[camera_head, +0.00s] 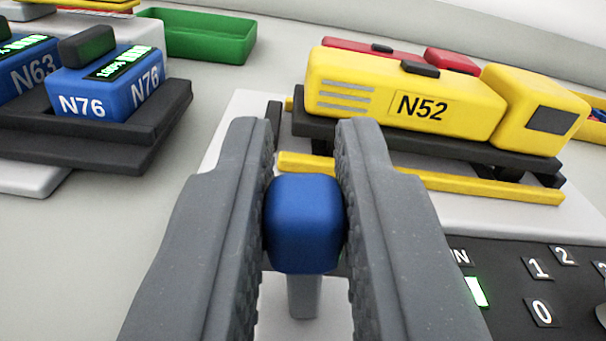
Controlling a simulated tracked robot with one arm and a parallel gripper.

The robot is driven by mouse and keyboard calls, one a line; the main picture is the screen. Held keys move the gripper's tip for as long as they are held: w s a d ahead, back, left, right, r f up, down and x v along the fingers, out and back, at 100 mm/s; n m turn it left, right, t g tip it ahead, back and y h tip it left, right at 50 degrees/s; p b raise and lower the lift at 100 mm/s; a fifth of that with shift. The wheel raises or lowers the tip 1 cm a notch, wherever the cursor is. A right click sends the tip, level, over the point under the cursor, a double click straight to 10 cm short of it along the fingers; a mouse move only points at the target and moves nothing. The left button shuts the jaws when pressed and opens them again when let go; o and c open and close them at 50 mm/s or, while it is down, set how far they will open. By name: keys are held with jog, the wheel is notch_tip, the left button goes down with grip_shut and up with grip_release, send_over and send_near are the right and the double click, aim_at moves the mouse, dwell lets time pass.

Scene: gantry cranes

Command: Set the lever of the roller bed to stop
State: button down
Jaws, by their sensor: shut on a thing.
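My gripper (305,225) is in the lower middle of the view, its two grey fingers shut on a blue block-shaped knob (304,222). A short grey stem (303,296) shows below the knob, so it looks like the lever's handle. Most of what the stem stands on is hidden by my fingers. No stop marking for the lever can be read in this view. I cannot make out the roller bed for certain.
A yellow locomotive marked N52 (405,105) stands behind on a dark frame with a yellow bar (440,182). A black panel (515,285) with number keys is at the lower right.

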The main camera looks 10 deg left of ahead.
jog(key=shift+w+d+m+p, duration=0.1)
jog(key=shift+d+m+p, duration=0.3)
jog(key=shift+m+p, duration=0.7)
jog(key=c, duration=1.4)
grip_release()
jog(key=shift+o, duration=0.2)
jog(key=shift+d, duration=0.1)
jog(key=p+v, duration=0.1)
jog(key=v, duration=1.2)
jog(key=shift+s+d+p, duration=0.15)
jog(key=shift+s+p, duration=0.2)
